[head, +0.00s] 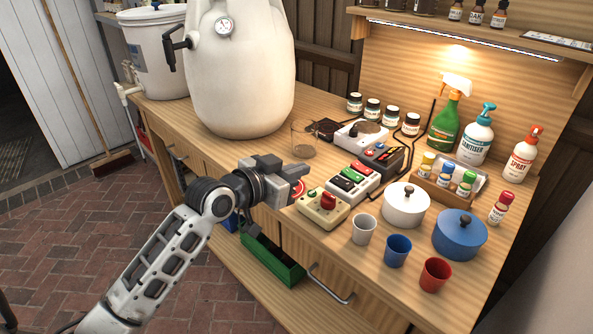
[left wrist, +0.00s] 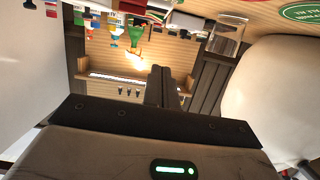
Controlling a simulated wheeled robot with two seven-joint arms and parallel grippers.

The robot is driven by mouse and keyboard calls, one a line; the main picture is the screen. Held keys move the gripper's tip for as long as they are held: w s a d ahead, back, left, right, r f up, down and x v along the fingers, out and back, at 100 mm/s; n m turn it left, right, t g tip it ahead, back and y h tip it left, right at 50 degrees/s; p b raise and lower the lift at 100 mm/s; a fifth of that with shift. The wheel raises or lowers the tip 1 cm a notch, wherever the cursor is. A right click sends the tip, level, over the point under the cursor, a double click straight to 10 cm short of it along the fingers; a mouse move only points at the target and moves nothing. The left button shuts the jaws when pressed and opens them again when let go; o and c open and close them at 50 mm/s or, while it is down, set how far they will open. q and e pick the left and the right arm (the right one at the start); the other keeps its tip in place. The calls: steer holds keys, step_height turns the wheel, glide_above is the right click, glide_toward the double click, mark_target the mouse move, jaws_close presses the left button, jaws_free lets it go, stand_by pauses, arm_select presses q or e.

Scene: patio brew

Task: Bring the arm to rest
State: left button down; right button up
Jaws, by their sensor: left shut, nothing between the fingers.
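My left arm reaches in from the lower left in the head view. Its gripper (head: 299,179) hovers by the front edge of the wooden bench (head: 222,146), left of a cream box with a red knob (head: 323,207). The fingers are shut with nothing between them. In the left wrist view the closed fingers (left wrist: 162,88) show dark in the middle, with the bench and its lit shelf upside down behind. My right gripper is in neither view.
A big white vessel (head: 240,75) and a glass beaker (head: 304,140) stand behind the gripper. White (head: 403,207) and blue (head: 459,236) pots, several cups and spray bottles crowd the right side. A green crate (head: 270,260) sits on the lower shelf. Brick floor at left is mostly clear.

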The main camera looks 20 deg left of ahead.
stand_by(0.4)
arm_select(q)
steer(key=s+d+f+g+y, duration=0.1)
steer(key=s+d+f, duration=0.3)
steer(key=s+f, duration=0.7)
steer(key=s+d+f+n+g+y, duration=0.1)
steer(key=s+d+f+g, duration=0.2)
steer(key=s+f, duration=0.9)
steer(key=shift+s+d+f+n, duration=0.15)
steer(key=shift+d+n, duration=0.15)
steer(key=shift+d, duration=0.25)
